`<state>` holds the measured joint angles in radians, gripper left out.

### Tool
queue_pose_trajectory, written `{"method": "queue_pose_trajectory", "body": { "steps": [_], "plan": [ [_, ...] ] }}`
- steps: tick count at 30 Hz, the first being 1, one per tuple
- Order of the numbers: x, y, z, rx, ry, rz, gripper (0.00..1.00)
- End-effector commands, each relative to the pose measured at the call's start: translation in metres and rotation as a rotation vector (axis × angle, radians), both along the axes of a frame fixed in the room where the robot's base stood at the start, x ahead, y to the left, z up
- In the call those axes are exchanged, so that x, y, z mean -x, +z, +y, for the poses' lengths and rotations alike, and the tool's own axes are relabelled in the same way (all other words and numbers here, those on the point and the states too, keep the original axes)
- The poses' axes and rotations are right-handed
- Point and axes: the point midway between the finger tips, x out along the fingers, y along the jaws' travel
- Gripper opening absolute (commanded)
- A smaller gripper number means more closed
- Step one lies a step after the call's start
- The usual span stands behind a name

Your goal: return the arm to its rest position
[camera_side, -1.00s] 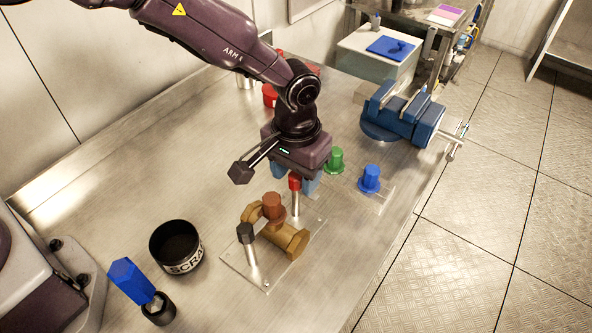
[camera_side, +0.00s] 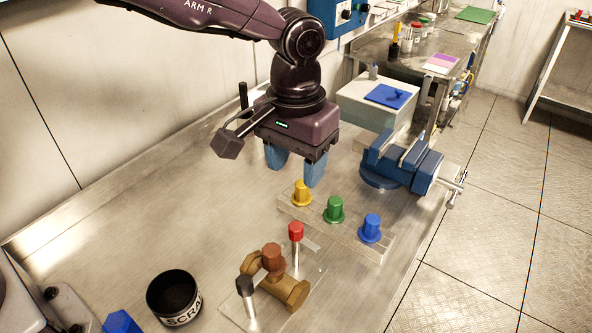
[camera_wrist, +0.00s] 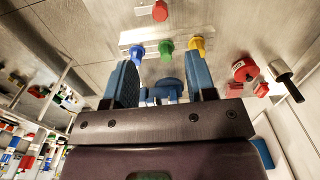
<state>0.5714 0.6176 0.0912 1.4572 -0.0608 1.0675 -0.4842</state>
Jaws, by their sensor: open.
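My gripper (camera_side: 295,168) hangs above the metal bench in the side view, with its two blue fingers apart and nothing between them. In the wrist view the open fingers (camera_wrist: 160,82) point toward the bench, and the space between them is empty. My gripper is behind and above the row of yellow (camera_side: 302,193), green (camera_side: 335,210) and blue (camera_side: 371,229) knobs on a clear strip. It is clear of the brass valve fitting (camera_side: 285,290) and the red-topped post (camera_side: 296,232) at the front.
A blue vise (camera_side: 402,162) stands right of my gripper at the bench edge. A black scrap cup (camera_side: 174,297) is at the front left. A black-topped post (camera_side: 245,288) stands beside the fitting. The bench's left middle is bare. The wrist view also shows red items (camera_wrist: 245,69).

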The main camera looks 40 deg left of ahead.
Motion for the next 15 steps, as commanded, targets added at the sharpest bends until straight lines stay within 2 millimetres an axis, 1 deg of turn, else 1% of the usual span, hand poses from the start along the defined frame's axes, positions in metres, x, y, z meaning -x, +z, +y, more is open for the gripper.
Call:
{"method": "queue_pose_trajectory", "body": {
  "steps": [10, 13, 15],
  "plan": [
    [0.000, 0.000, 0.000, 0.000, -0.003, 0.000, 0.51],
    [-0.001, -0.001, 0.000, 0.001, -0.045, -0.005, 0.51],
    [0.011, -0.014, 0.007, -0.018, -0.097, 0.025, 0.51]
  ]
}}
